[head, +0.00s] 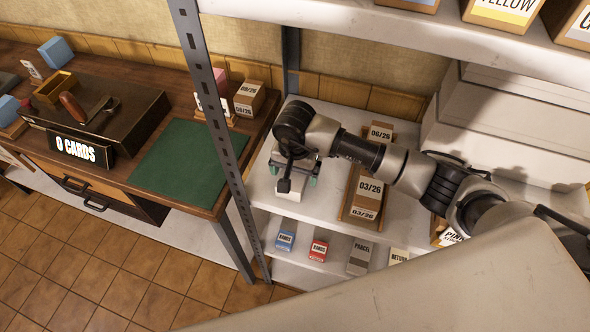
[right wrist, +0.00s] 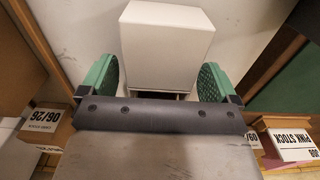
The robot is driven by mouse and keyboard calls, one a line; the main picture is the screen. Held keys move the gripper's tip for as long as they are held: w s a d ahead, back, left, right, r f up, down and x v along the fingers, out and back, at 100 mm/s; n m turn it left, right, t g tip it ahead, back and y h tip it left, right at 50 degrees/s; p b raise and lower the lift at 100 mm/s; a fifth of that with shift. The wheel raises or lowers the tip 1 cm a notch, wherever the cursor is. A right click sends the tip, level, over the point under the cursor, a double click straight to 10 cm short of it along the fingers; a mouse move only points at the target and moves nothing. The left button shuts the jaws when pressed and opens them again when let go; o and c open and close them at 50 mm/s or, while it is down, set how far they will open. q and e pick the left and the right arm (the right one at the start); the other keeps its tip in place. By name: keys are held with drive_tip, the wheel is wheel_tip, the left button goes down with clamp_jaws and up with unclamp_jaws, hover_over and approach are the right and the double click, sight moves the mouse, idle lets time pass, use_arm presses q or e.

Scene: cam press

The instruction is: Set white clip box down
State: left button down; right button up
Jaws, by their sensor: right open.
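The white clip box (head: 290,188) shows below my right gripper (head: 293,172), near the left end of the upper shelf board (head: 325,208). In the right wrist view the white clip box (right wrist: 166,48) is a plain white block in front of my right gripper (right wrist: 158,82). The green finger pads stand apart on either side of its near end, with a visible gap on each side. The box appears to rest on the shelf; its underside is hidden. My left gripper is not in view.
A brown tray (head: 347,214) with dated boxes (head: 369,187) stands right of the gripper. A metal shelf post (head: 222,120) rises at left. Small boxes, including a blue one (head: 286,240), stand on the shelf below. A desk with a green mat (head: 180,160) lies further left.

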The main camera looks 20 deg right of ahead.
drive_tip(key=shift+r, duration=0.1)
drive_tip(key=shift+r+p, duration=0.2)
drive_tip(key=shift+p, duration=0.1)
wheel_tip(320, 180, up, 12)
drive_tip(key=b, duration=0.3)
drive_tip(key=shift+f+b, duration=0.15)
drive_tip(key=shift+b, duration=0.15)
